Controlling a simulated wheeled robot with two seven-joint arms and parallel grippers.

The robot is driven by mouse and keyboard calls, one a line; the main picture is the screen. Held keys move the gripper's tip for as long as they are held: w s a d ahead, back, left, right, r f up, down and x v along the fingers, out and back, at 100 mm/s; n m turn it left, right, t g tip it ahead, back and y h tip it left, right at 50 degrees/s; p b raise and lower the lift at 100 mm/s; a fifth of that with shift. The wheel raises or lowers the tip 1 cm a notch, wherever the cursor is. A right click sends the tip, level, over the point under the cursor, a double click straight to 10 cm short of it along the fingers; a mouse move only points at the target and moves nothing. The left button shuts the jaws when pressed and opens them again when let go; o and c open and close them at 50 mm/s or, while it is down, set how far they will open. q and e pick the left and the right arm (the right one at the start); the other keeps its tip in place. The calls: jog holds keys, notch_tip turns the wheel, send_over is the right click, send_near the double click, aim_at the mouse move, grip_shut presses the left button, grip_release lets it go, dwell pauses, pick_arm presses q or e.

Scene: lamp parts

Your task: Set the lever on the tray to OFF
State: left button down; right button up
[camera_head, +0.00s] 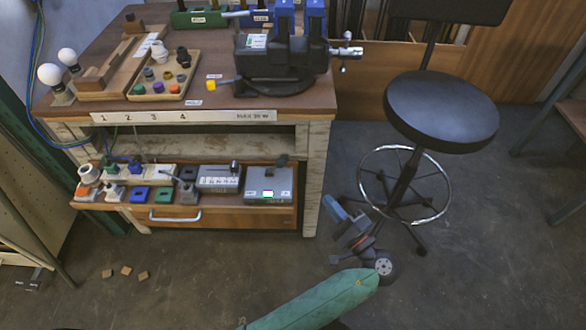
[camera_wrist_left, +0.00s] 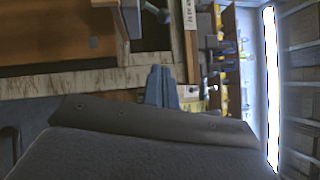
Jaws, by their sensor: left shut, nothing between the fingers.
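A grey box (camera_head: 269,184) sits at the right end of the low wooden tray (camera_head: 225,215) in the head view. The lever's marked setting is too small to read. My left gripper (camera_head: 332,205) is to the right of the tray, apart from the box, its blue fingers shut and empty. The fingers (camera_wrist_left: 161,85) also show closed together in the left wrist view. My right gripper is in neither view.
Beside the grey box stands a switch box (camera_head: 219,180), with several coloured parts further left. The bench top (camera_head: 215,104) overhangs the tray, and a bench leg (camera_head: 315,180) stands right of it. A black stool (camera_head: 440,110) stands right of my gripper.

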aim_at(275, 167)
pick_arm(q)
jog(key=s+a+p+x, duration=0.1)
jog(key=a+x, duration=0.1)
jog(key=x, duration=1.1)
jog(key=shift+s+r, duration=0.35)
jog(key=shift+s, duration=0.05)
jog(key=shift+a, duration=0.15)
